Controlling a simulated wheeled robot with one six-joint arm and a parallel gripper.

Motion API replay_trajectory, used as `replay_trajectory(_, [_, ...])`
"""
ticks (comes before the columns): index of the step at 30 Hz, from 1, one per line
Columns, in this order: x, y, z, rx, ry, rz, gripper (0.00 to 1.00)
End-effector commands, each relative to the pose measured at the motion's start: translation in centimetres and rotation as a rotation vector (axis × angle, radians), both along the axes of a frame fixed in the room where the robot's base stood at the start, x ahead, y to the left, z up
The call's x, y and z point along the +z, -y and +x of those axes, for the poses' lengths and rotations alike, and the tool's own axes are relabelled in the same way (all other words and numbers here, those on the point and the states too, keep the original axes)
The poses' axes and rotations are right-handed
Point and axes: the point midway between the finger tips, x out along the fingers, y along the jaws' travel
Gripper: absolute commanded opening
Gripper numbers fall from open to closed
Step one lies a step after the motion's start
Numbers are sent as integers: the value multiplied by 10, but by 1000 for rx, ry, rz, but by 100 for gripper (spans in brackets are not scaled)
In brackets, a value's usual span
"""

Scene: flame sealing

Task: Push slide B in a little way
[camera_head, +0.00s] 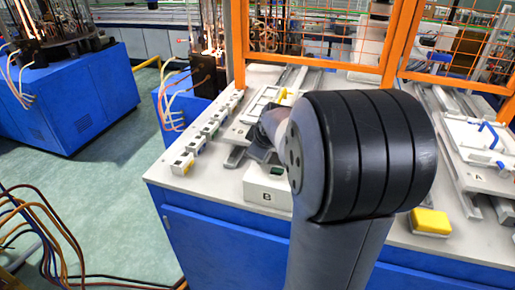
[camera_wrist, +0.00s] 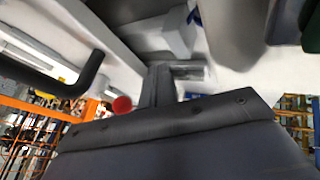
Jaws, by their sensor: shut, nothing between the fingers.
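Slide B shows in the head view as a white tray (camera_head: 264,101) on rails behind a white block (camera_head: 266,190) marked "B". My gripper (camera_head: 262,134) is over the near end of this slide, just behind the block. My dark arm covers part of it and the right side of the slide. In the wrist view a narrow dark finger shape (camera_wrist: 157,88) points at pale surfaces, with nothing seen held. My gripper is shut and empty. I cannot tell whether it touches the slide.
Slide A (camera_head: 486,142), with a blue handle, is at the right. A yellow block (camera_head: 430,222) lies near the table's front edge. Small switch boxes (camera_head: 183,164) line the left edge. An orange guard frame (camera_head: 310,62) stands behind the slides. A black bent bar (camera_wrist: 75,82) is close in the wrist view.

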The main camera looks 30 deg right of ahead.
Motion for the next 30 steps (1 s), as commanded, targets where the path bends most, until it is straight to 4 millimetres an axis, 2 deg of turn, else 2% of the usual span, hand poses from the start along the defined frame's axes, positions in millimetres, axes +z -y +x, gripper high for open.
replay_trajectory(5, [-2,12,12,-4,1,0,0])
replay_trajectory(21, [1,87,86,-3,1,-1,0])
replay_trajectory(30, [0,100,99,0,1,-1,0])
